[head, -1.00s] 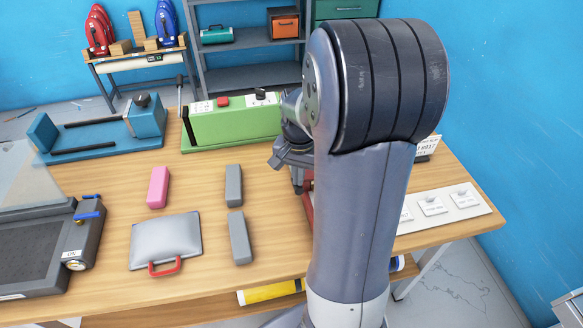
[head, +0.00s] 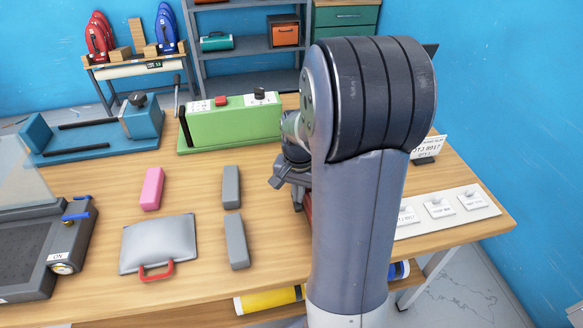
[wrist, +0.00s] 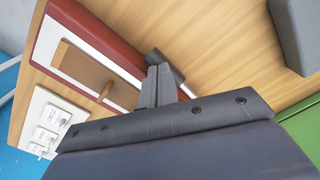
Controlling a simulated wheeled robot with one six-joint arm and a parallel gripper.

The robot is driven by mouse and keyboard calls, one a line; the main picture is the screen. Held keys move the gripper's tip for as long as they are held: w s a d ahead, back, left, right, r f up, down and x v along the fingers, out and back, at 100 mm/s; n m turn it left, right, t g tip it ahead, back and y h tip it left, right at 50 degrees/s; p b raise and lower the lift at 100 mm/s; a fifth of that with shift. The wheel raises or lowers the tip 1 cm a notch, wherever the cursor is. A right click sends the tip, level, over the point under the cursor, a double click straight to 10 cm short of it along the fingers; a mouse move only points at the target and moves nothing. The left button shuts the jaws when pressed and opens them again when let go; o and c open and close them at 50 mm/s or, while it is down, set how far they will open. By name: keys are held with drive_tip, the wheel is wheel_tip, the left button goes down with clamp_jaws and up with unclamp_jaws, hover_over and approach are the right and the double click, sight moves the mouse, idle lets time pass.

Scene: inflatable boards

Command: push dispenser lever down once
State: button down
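A dark red box with a white top and a brown panel (wrist: 85,67) fills the upper left of the wrist view; it looks like the dispenser. In the head view only a red sliver of it (head: 308,206) shows behind my arm. A dark cylindrical bar (wrist: 168,63), which may be its lever, lies beside the box's red side. My gripper (wrist: 155,80) has its two fingers together, with nothing visible between them. The fingertips overlap the bar in the wrist view; contact cannot be told. My gripper (head: 297,198) is partly hidden by my arm in the head view.
A green machine (head: 232,125) with a dark lever stands at the back of the table. Grey blocks (head: 236,242), a pink block (head: 152,188) and a silver case (head: 158,244) lie left of my arm. White cards (head: 440,207) lie at the right. Bare wood separates them.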

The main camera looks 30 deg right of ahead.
drive_tip(key=shift+f+b, duration=0.3)
drive_tip(key=shift+f, duration=0.4)
drive_tip(key=shift+r, duration=0.2)
wheel_tip(320, 180, up, 12)
drive_tip(key=p, duration=1)
drive_tip(key=shift+r, duration=0.2)
drive_tip(key=shift+r+p, duration=0.1)
drive_tip(key=shift+p, duration=0.2)
